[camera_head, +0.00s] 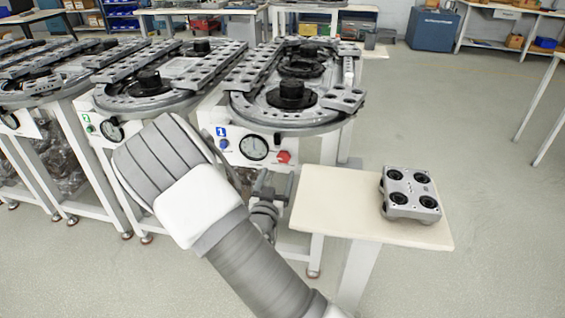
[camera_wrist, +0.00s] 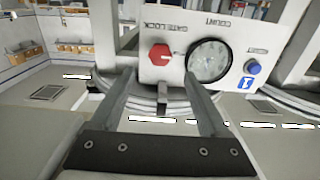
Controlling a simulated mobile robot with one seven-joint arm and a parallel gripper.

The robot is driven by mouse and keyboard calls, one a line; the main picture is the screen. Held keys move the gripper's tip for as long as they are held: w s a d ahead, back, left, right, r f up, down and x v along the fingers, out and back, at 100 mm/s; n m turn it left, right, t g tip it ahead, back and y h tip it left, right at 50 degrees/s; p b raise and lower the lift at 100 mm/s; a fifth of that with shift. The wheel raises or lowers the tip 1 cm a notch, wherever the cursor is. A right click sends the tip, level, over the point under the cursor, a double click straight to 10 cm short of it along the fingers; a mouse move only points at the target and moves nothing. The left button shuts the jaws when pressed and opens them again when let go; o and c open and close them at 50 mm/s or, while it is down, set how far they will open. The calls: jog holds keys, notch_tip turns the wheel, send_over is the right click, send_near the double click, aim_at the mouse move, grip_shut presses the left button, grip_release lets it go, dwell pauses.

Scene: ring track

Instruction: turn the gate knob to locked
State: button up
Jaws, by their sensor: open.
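The gate knob (camera_wrist: 159,54) is a red knob under the "GATE LOCK" lettering on a white panel (camera_wrist: 225,28), which shows upside down in the wrist view. It also shows in the head view (camera_head: 284,157) at the right end of the station 1 panel. I cannot tell which setting it points to. My gripper (camera_wrist: 159,74) is open and empty, with its fingers pointing toward the panel. In the wrist view the knob shows between and just beyond the fingertips, with no visible contact. In the head view my gripper (camera_head: 270,184) is below the panel, partly hidden by my arm.
A round count gauge (camera_wrist: 209,60) and a blue button (camera_wrist: 253,67) sit beside the knob. Above the panel is the ring track (camera_head: 270,115). A small table (camera_head: 330,215) with a grey block (camera_head: 410,188) stands close on the right. Floor farther right is clear.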

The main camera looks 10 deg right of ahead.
aim_at(283, 158)
jog(key=b+x, duration=0.1)
jog(key=x, duration=0.7)
grip_shut()
